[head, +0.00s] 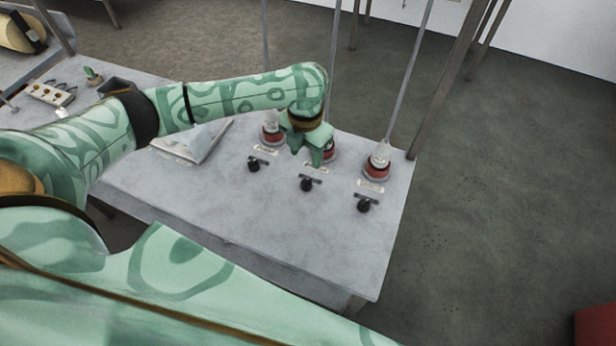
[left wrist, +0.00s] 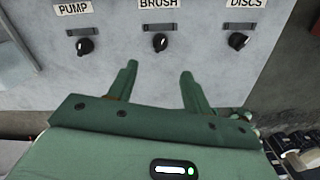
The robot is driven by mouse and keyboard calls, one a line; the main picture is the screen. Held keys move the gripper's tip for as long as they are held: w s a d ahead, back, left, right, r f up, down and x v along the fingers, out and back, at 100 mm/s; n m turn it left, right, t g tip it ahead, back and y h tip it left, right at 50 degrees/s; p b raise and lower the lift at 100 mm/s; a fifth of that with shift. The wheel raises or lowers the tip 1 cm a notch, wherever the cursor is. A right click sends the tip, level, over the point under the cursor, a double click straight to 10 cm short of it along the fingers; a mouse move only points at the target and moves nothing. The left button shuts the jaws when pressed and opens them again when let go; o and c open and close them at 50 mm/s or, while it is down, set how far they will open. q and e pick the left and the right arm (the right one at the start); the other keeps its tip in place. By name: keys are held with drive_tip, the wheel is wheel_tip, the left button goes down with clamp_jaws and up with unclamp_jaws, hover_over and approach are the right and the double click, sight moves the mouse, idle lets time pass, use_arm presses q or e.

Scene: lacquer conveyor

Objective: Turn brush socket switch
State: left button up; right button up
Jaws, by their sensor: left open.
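The brush switch is the middle of three black rotary knobs on the grey table; it shows in the head view (head: 306,184) and in the left wrist view (left wrist: 159,42), below a label reading BRUSH (left wrist: 158,3). My left gripper is green and open, with nothing between its fingers; it shows in the head view (head: 306,155) and in the left wrist view (left wrist: 157,75). Its fingertips are apart from the brush knob, which appears just beyond the gap between them. The middle red-based socket (head: 330,150) is partly hidden behind the gripper. My right gripper is not in view.
The pump knob (left wrist: 85,46) and discs knob (left wrist: 237,41) flank the brush knob. Red-based sockets (head: 272,133) and (head: 376,168) stand behind the outer knobs. A pale flat object (head: 190,144) lies left on the table (head: 230,208). The table front is clear.

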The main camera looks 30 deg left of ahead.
sight(306, 181)
use_arm(q)
wheel_tip(306, 181, down, 12)
drive_tip(key=b, duration=0.3)
drive_tip(key=shift+w+r, duration=0.1)
drive_tip(key=c, duration=1)
